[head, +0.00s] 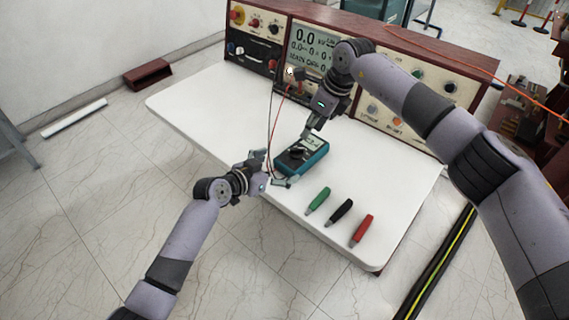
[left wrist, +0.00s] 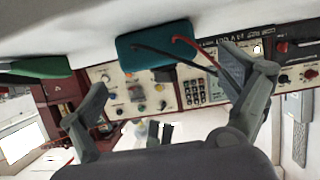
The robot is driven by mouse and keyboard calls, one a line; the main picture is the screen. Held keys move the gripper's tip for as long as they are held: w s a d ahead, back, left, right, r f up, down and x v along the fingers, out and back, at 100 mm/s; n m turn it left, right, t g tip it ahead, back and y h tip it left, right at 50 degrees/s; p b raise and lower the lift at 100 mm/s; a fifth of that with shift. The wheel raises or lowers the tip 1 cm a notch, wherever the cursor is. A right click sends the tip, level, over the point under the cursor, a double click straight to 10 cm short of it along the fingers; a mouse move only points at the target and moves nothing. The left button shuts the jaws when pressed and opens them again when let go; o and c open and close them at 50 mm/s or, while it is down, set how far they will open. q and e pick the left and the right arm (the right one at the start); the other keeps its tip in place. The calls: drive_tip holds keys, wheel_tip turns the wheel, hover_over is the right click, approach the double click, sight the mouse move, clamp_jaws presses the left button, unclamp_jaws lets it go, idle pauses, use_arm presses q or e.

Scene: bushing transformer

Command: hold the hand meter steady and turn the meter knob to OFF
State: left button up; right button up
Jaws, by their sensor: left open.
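The hand meter (head: 314,158) is a teal box with a grey display and a dark round knob (head: 297,153), lying on the white table. In the left wrist view the teal meter (left wrist: 150,45) shows near the top, with a red and a black lead running from it. My left gripper (head: 277,170) is open at the meter's near-left end, its fingers spread; in the left wrist view its fingers (left wrist: 170,82) hold nothing between them. My right gripper (head: 311,132) points down above the meter's display end. Its fingertips are too small to judge, and the knob's setting is unreadable.
A maroon control console (head: 420,80) stands along the table's back. Thin leads hang near the left gripper. The white table (head: 200,115) is clear at left.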

sight(286, 164)
use_arm(q)
drive_tip(key=shift+x, duration=1.5)
drive_tip(key=shift+c, duration=0.5)
